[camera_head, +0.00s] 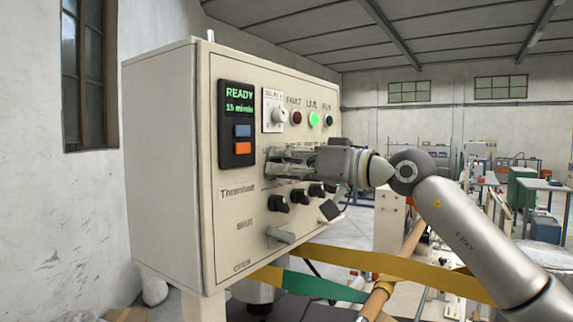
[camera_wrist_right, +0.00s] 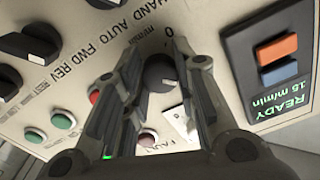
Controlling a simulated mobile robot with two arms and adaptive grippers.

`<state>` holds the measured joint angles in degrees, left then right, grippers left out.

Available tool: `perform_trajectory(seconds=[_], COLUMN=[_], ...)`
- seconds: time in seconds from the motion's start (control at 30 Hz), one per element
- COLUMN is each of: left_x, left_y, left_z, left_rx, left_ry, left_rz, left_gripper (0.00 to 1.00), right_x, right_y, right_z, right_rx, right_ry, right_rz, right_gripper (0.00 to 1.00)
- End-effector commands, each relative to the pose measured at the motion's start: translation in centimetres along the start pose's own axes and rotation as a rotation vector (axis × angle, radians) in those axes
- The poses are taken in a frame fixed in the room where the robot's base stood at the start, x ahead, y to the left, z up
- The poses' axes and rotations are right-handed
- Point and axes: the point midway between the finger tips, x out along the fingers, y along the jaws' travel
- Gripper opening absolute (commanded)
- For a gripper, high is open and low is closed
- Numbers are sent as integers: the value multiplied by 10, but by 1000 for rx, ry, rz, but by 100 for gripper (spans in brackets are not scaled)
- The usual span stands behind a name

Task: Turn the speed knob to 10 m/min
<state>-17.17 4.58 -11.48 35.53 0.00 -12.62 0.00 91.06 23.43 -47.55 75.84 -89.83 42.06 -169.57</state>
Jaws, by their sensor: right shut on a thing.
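The cream control box (camera_head: 160,150) fills the left half of the head view. Its dark display (camera_head: 238,105) reads READY with a green speed line that looks like 15 m/min; it also shows, upside down, in the right wrist view (camera_wrist_right: 282,112). My right gripper (camera_head: 275,163) reaches the panel from the right, below the round lamps. In the right wrist view its fingers stand on both sides of the black speed knob (camera_wrist_right: 160,73), next to the m/min lettering, and are shut on it. The fingers hide the knob in the head view. My left gripper is not in view.
Black selector knobs (camera_head: 278,203) sit just below my gripper, close to it. A lever (camera_head: 281,235) sticks out lower on the panel. Round lamps (camera_head: 314,119) and a white switch plate (camera_head: 273,110) are above. A yellow and green band (camera_head: 400,263) runs below.

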Motion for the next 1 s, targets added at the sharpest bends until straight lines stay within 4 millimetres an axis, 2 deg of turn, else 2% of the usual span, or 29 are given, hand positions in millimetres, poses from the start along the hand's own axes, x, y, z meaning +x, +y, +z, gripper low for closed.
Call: perform_trajectory(seconds=[0.07,0.1,0.27,0.67,0.77,1.0], left_x=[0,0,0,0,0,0], left_y=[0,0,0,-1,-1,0], left_z=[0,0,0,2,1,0], left_rx=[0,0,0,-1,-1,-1], left_ry=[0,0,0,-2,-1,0], left_rz=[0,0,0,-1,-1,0], left_gripper=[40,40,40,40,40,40], right_x=[2,2,1,-5,-18,-68], right_y=[1,1,1,1,1,2], right_z=[6,6,4,1,0,2], right_rx=[3,3,3,2,2,2], right_ry=[-12,-13,-9,-3,-1,-3], right_rz=[1,1,1,1,1,3], right_gripper=[3,28,49,49,49,49])
